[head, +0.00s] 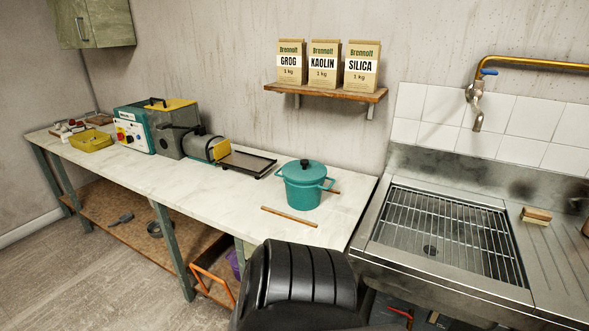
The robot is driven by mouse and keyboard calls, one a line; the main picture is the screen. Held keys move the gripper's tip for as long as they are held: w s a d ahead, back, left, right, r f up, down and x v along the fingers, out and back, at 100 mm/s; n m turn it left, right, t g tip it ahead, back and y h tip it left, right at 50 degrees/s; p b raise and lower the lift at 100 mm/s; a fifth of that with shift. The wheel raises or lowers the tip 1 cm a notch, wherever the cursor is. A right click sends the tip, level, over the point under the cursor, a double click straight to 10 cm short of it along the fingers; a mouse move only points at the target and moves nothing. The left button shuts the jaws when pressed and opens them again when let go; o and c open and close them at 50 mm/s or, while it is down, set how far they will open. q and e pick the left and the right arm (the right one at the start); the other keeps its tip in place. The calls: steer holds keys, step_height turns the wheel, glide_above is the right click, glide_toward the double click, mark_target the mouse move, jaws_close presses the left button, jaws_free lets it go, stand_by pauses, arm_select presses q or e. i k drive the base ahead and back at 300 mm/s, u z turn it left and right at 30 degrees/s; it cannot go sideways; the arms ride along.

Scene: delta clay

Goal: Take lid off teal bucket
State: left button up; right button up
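The teal bucket (302,192) stands upright near the right end of the long worktop, with side handles. Neither of my grippers is in view, and nothing is touching the lid.
A wooden stick (289,216) lies on the worktop in front of the bucket, and another stick tip shows behind its right side. A dark tray (247,163) and machine (178,130) stand left. A sink with a grate (445,235) is right. Bags on a shelf (325,91) are above.

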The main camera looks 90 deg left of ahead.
mark_target(304, 171)
steer(key=u, duration=2.55)
